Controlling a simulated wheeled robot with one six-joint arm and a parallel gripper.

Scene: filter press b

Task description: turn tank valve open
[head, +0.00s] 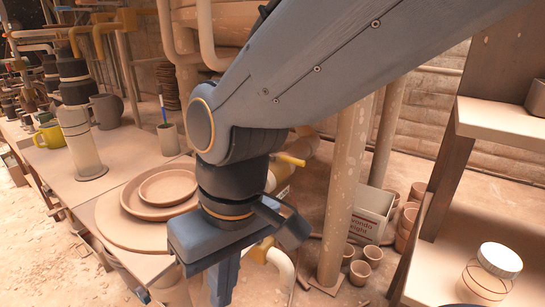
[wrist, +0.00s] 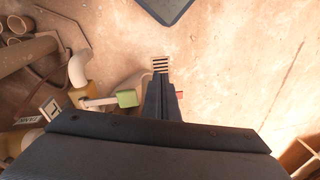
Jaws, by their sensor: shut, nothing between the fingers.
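My gripper (wrist: 163,88) points down toward the floor with its fingers together and nothing between them. In the head view, its fingers (head: 224,284) hang at the bottom edge, and the arm hides what is behind it. In the wrist view, a pale rod with a green end block (wrist: 127,98) lies just left of the fingertips; it looks like a valve handle. Its left end meets a yellow fitting (wrist: 84,95) and a white elbow pipe (wrist: 78,68). A small red piece (wrist: 180,95) shows just right of the fingers. I cannot tell whether the fingers touch the green block.
A table with stacked round clay dishes (head: 165,190) stands left of my arm. A pale vertical pipe (head: 345,190), a white box (head: 370,212) and clay pots (head: 360,272) are to the right. A shelf with a lidded jar (head: 492,272) stands far right. A floor grille (wrist: 160,64) lies beyond the fingertips.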

